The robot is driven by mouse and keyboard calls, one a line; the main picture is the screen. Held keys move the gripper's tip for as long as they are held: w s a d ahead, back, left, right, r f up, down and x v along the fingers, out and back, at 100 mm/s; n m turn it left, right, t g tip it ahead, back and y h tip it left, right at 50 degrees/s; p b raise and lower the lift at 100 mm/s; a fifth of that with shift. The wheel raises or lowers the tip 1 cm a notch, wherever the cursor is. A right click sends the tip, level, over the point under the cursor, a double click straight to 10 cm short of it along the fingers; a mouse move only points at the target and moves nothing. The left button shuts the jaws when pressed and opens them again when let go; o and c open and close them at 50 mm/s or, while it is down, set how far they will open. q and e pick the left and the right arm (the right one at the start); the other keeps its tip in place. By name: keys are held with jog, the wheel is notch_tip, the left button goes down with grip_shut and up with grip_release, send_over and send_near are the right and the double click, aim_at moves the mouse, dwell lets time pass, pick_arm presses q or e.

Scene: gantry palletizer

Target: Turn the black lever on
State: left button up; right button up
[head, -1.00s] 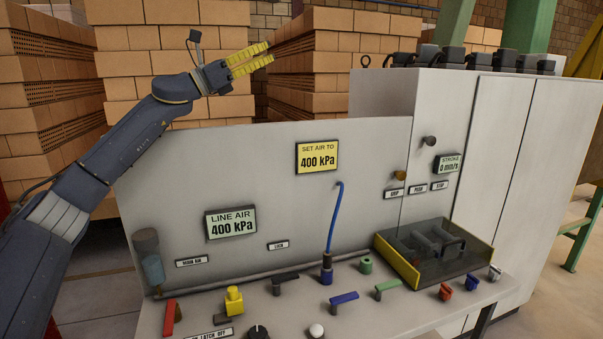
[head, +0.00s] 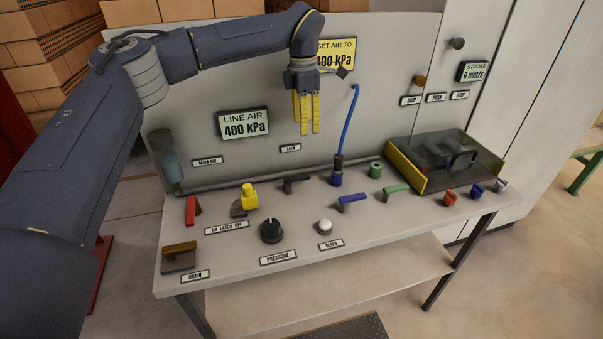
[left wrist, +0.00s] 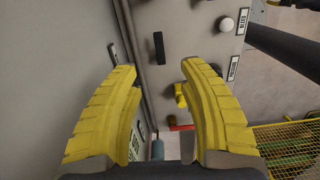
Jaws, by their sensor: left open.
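The black lever (head: 297,180) is a small dark handle on the console's top. It stands below a small label (head: 290,148) on the upright panel, left of the blue-hosed fitting. In the left wrist view the black lever (left wrist: 159,47) shows as a dark bar ahead of the fingers and between their lines. My left gripper (head: 308,132) points down with its yellow fingers apart, above the lever and not touching it. In the left wrist view the open left gripper (left wrist: 157,68) has nothing between its fingertips. My right gripper is not seen.
A yellow valve (head: 248,194) and red lever (head: 191,210) stand left of the black lever. A blue hose (head: 349,120) rises on its right. A blue lever (head: 351,202), black knob (head: 271,231) and white button (head: 325,227) are nearer the front. The upright panel (head: 390,90) stands behind.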

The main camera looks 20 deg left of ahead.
aim_at(303, 176)
pick_arm(q)
jog(key=shift+y, duration=0.3)
jog(key=f, duration=1.7)
jog(key=shift+s+a+f, duration=0.1)
jog(key=shift+a+f, duration=0.2)
jog(key=shift+f, duration=0.05)
jog(key=shift+c, duration=0.5)
grip_shut()
